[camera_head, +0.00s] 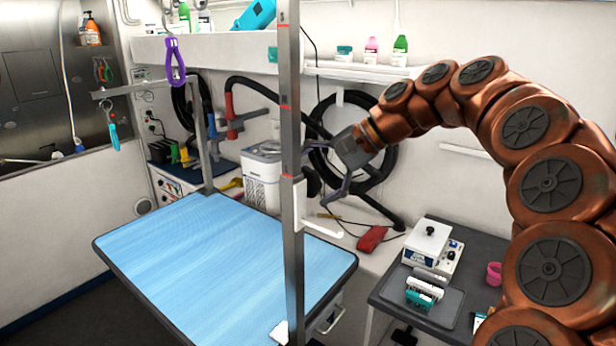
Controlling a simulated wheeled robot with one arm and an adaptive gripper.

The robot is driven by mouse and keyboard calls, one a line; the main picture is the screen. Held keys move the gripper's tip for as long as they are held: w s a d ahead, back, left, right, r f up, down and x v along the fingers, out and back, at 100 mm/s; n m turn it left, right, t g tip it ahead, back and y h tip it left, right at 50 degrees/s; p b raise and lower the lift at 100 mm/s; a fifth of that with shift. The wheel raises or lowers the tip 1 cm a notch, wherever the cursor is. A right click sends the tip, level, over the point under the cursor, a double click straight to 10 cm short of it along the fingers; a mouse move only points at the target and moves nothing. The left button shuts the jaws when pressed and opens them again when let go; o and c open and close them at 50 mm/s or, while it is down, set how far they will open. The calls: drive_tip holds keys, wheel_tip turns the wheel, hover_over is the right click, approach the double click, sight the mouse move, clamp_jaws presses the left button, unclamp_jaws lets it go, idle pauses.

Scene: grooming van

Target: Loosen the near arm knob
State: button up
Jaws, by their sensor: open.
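The near grooming arm is an upright metal post (291,110) with red marks, standing at the front edge of the blue grooming table (200,250). A pale clamp (299,205) sits on the post a little above the table top. The near arm knob (313,181) is dark and round and sticks out from the clamp's right side. My gripper (318,174) comes in from the right with its fingers spread, one above the knob and one below and to its right. It looks close to the knob; I cannot tell whether it touches it.
A white box-like unit (262,178) stands behind the post. A grey side table (440,315) at the right carries a white device (430,248) and a pink cup (494,273). The blue table top is mostly clear.

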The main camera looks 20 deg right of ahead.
drive_tip(key=shift+w+a+f, duration=0.15)
drive_tip(key=shift+a+f, duration=0.2)
drive_tip(key=shift+a, duration=0.05)
drive_tip(key=shift+c, duration=0.3)
drive_tip(key=c, duration=1.1)
